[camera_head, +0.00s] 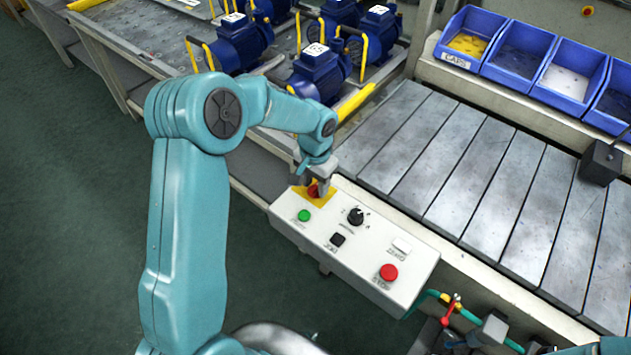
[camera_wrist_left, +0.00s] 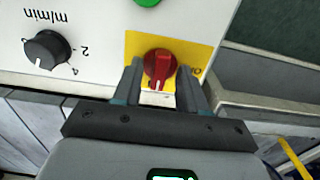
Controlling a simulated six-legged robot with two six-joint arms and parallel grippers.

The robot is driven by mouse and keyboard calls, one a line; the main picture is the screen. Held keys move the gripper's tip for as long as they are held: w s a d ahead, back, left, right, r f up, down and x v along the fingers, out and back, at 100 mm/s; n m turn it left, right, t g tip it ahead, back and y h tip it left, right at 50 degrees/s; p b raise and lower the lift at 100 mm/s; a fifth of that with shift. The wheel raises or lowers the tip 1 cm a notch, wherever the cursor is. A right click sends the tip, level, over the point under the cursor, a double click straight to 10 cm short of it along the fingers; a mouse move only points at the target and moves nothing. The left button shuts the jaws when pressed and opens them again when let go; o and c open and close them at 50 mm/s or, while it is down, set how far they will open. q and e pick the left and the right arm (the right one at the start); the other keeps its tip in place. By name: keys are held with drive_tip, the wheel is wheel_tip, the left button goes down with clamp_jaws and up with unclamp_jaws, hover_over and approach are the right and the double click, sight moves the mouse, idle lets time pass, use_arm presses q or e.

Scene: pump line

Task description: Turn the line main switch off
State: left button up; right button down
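The line main switch is a red rotary knob (camera_head: 313,190) on a yellow plate at the far left end of the white control box (camera_head: 372,262). The knob also shows in the left wrist view (camera_wrist_left: 159,66), with a white mark on its grip facing the gripper. My left gripper (camera_wrist_left: 161,80) is open, with one finger on each side of the knob. In the head view the left gripper (camera_head: 318,183) partly hides the switch. Whether the fingers touch the knob I cannot tell.
The box also has a green button (camera_head: 304,215), a black dial (camera_head: 356,215), a black button (camera_head: 338,239), a white button (camera_head: 402,246) and a red stop button (camera_head: 389,271). Behind lie a slatted conveyor (camera_head: 470,170), blue pumps (camera_head: 319,72) and blue bins (camera_head: 520,50).

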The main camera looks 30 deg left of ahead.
use_arm(q)
clamp_jaws()
